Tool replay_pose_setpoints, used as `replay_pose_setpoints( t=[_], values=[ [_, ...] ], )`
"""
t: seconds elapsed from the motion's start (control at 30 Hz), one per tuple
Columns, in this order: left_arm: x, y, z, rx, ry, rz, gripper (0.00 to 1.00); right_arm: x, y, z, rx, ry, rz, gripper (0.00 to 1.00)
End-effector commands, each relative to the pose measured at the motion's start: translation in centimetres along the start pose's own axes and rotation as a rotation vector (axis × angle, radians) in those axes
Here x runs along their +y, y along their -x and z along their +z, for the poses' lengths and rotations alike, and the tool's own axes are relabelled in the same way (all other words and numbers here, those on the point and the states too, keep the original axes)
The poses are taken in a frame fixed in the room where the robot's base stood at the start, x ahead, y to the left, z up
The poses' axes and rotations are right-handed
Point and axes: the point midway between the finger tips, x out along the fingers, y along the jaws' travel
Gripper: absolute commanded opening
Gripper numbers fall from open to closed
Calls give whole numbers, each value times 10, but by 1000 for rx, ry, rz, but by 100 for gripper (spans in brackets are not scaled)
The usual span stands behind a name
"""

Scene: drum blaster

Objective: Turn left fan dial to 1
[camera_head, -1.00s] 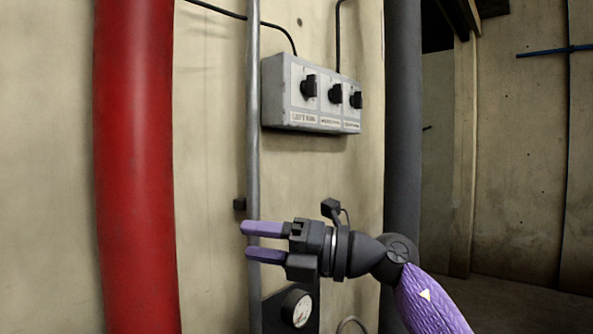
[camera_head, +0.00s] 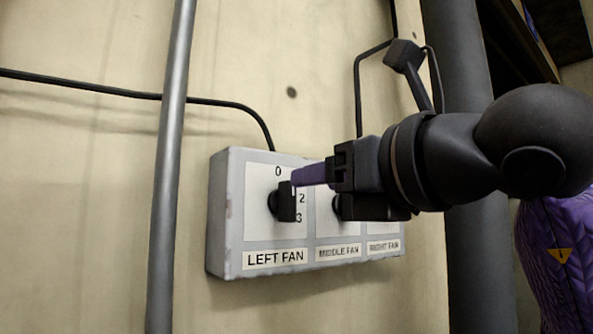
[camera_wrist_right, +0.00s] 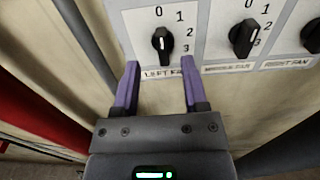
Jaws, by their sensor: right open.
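The left fan dial (camera_head: 285,202) is a black knob on a white plate with a 0, 2 and 3 readable in the head view. Its label reads LEFT FAN. In the right wrist view the same dial (camera_wrist_right: 162,42) shows 0 to 3 around it; I cannot tell which number it points at. My right gripper (camera_head: 296,180) is open and empty. In its wrist view the purple fingertips (camera_wrist_right: 159,65) are spread to either side of the dial and just below it. In the head view a fingertip overlaps the dial's upper edge; contact is unclear. My left gripper is out of view.
The grey control box (camera_head: 218,220) also carries the middle fan dial (camera_wrist_right: 243,38) and the right fan dial (camera_wrist_right: 312,36). A vertical grey pipe (camera_head: 170,170) stands left of the box. Black cables run along the wall. A thick dark pipe (camera_head: 470,260) stands at right.

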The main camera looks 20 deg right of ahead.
Motion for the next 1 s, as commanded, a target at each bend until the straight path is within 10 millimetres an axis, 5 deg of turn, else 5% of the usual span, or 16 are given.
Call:
replay_pose_setpoints(
  t=[0.23, 0.57, 0.83, 1.0],
  values=[
    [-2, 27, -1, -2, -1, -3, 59, 0, -50, 4, 3, -2, 2, 56],
    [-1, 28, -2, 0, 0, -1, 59, 0, -60, 0, 1, -1, 3, 56],
    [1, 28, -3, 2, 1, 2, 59, 0, -60, 0, 1, -1, 2, 3],
    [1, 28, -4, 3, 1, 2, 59, 0, -60, -1, 3, -1, 3, 0]
  ],
)
